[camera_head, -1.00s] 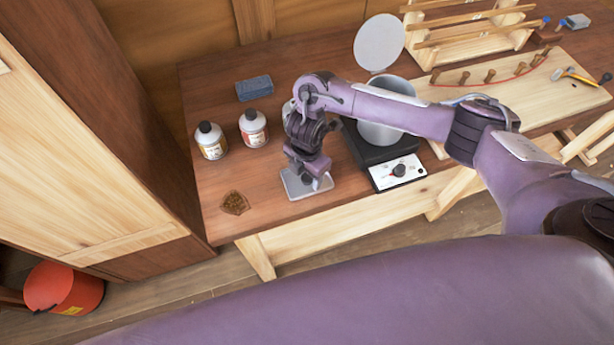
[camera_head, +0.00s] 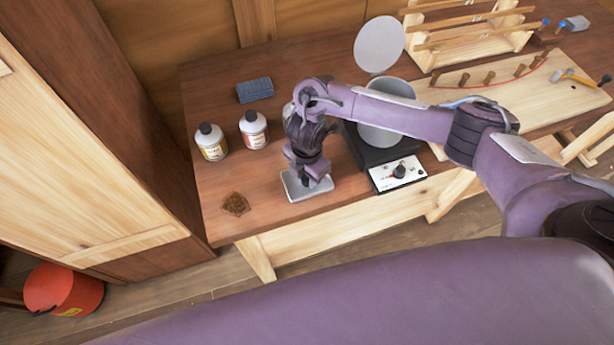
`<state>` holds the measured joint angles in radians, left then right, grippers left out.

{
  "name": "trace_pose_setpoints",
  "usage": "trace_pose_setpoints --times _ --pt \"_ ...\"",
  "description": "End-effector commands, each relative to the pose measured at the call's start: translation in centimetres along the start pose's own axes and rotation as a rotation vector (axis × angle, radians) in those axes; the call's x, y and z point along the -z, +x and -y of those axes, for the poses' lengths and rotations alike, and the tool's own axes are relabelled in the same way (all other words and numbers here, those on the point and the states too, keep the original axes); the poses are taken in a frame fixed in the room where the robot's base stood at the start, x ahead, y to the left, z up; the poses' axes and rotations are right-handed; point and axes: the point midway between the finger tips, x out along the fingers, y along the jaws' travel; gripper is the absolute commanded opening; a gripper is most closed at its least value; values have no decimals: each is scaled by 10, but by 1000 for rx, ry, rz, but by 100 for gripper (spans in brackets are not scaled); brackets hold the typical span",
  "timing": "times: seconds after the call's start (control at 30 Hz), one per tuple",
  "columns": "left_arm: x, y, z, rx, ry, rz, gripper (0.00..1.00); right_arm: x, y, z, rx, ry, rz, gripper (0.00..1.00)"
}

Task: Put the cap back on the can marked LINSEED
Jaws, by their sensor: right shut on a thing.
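My right gripper (camera_head: 309,183) points down at a small grey square tray (camera_head: 294,192) near the front of the bench. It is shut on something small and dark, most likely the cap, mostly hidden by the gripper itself. Two white cans with black caps stand upright at the left, one with a yellowish label (camera_head: 211,142) and one with a reddish label (camera_head: 254,130). A third pale can (camera_head: 287,109) shows only as a sliver behind my right arm; its top is hidden. The labels are too small to read, so I cannot tell which is LINSEED. My left gripper is out of view.
A blue-grey block (camera_head: 254,89) lies behind the cans. A brown patch (camera_head: 235,204) lies at the front left. Right of the gripper, a hotplate (camera_head: 398,174) bears a metal pot (camera_head: 380,136) behind my forearm. The bench (camera_head: 265,185) is clear between the cans and tray.

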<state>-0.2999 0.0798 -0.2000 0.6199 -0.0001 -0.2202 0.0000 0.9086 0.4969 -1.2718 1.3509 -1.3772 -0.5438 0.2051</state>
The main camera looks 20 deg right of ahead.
Motion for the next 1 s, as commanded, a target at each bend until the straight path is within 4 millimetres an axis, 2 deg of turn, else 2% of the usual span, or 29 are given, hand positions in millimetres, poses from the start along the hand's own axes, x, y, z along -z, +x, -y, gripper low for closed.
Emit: trace_pose_setpoints --times 0.17,0.37,0.5,0.7,0.9,1.0 --pt "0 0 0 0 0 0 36 0 -6 -1 -2 0 0 8" --pt "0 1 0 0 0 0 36 0 -33 -1 -5 -2 1 8" --pt "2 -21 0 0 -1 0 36 -2 -80 -3 -9 -4 6 8" --pt "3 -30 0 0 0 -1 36 -2 -134 -2 -8 -4 6 8" --pt "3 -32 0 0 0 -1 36 -1 -173 -1 -4 -1 4 8" --pt "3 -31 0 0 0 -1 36 -1 -186 -1 -3 -1 2 8"
